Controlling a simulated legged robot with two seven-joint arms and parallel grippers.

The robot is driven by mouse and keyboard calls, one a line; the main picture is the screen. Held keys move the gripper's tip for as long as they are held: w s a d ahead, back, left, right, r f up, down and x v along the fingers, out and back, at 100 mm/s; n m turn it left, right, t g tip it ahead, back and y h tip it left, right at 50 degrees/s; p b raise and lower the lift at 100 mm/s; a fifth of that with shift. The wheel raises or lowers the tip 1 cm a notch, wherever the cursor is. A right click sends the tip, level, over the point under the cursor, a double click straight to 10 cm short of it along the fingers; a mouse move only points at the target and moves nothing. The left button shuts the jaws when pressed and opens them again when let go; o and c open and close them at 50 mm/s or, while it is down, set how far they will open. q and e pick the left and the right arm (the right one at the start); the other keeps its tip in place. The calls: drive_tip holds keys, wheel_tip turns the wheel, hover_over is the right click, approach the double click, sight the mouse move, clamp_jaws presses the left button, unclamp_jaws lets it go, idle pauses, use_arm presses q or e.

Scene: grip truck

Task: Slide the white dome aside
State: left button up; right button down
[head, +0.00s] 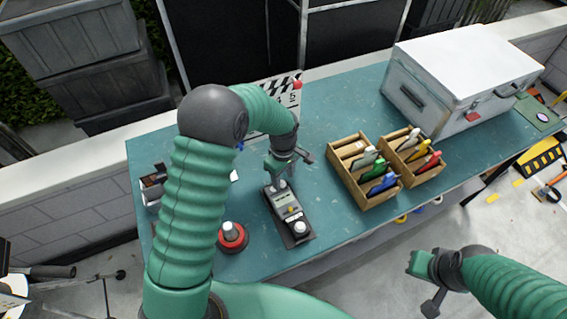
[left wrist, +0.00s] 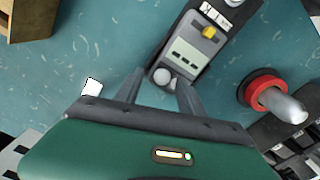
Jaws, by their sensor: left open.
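The white dome (head: 300,228) sits on the near end of a dark handheld meter (head: 308,238) lying on the teal table. The meter has a pale face with a small screen and a yellow knob. In the left wrist view the dome (left wrist: 234,2) is cut by the top edge. My left gripper (head: 279,183) is open over the meter's far end, away from the dome. In the left wrist view its fingertips (left wrist: 161,75) stand apart around small pale round parts at that end; contact is unclear. My right gripper (head: 418,264) is off the table's front edge, its jaws unclear.
A red-based knob (head: 232,238) stands left of the meter. Wooden trays (head: 366,196) with coloured clips stand to the right. A white case (head: 460,75) is at the back right, a clapperboard (head: 265,88) behind my left arm. The table's middle back is clear.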

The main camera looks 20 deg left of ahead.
sight(283, 182)
use_arm(q)
wheel_tip(283, 182, up, 15)
drive_tip(key=shift+r+b, duration=0.15)
drive_tip(key=shift+b, duration=0.3)
drive_tip(key=s+d+f+m+t, duration=0.1)
drive_tip(key=s+f+m, duration=0.2)
drive_tip(key=s+m, duration=0.4)
drive_tip(key=s+d+f+m+t, duration=0.1)
drive_tip(key=s+f+m, duration=0.2)
drive_tip(key=s+m, duration=0.4)
drive_tip(key=shift+s+f+t, duration=0.3)
drive_tip(key=shift+s, duration=0.85)
drive_tip(key=shift+s, duration=0.15)
idle(0.8)
